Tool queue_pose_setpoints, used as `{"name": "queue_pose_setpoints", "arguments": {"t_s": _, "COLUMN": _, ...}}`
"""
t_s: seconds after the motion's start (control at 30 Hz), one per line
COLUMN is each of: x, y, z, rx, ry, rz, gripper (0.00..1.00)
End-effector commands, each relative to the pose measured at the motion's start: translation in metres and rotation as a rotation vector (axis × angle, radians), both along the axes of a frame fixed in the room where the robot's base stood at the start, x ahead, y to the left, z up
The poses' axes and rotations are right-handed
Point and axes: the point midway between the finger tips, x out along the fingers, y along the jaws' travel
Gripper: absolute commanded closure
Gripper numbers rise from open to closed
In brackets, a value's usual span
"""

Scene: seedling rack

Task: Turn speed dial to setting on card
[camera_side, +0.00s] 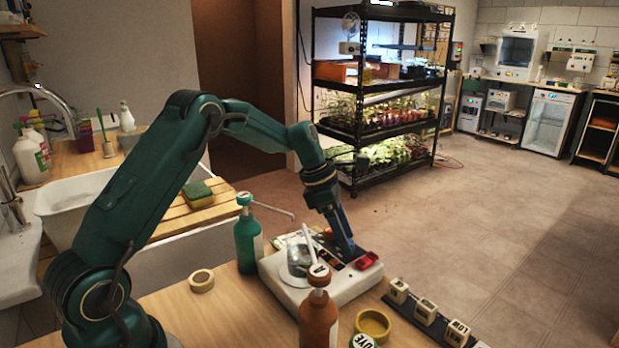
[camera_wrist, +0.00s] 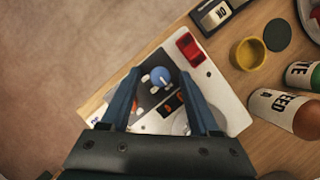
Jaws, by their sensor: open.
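A white machine (camera_side: 340,289) stands on the wooden table. In the wrist view it has a dark panel with a blue round dial (camera_wrist: 161,77), bearing a small pale mark, with several white marks around it. My gripper (camera_side: 345,248) points down over the machine. In the wrist view its blue fingers (camera_wrist: 160,75) are spread either side of the dial, apart from it in the picture; their height above it is unclear. The dial is hidden in the side view. I cannot make out a readable setting card.
A red switch (camera_wrist: 189,48) sits near the machine's corner. A green bottle (camera_side: 248,243), an orange bottle (camera_side: 318,322), a yellow bowl (camera_side: 373,324) and a tape roll (camera_side: 201,280) stand around the machine. A dark rail with labelled blocks (camera_side: 426,310) runs along the table's right edge.

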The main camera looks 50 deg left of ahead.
Motion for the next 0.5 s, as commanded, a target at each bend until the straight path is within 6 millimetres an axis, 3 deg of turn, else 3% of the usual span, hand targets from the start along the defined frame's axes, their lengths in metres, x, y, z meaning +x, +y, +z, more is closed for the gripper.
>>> {"name": "queue_pose_setpoints", "arguments": {"t_s": 0.3, "x": 0.0012, "y": -0.0013, "z": -0.004, "rx": 0.001, "ry": -0.001, "rz": -0.001, "gripper": 0.38}}
{"name": "queue_pose_setpoints", "arguments": {"t_s": 0.37, "x": 0.0012, "y": -0.0013, "z": -0.0039, "rx": 0.001, "ry": -0.001, "rz": -0.001, "gripper": 0.57}}
{"name": "queue_pose_setpoints", "arguments": {"t_s": 0.47, "x": 0.0012, "y": -0.0013, "z": -0.0039, "rx": 0.001, "ry": -0.001, "rz": -0.001, "gripper": 0.95}}
{"name": "queue_pose_setpoints", "arguments": {"t_s": 0.5, "x": 0.0011, "y": -0.0012, "z": -0.0039, "rx": 0.001, "ry": -0.001, "rz": -0.001, "gripper": 1.0}}
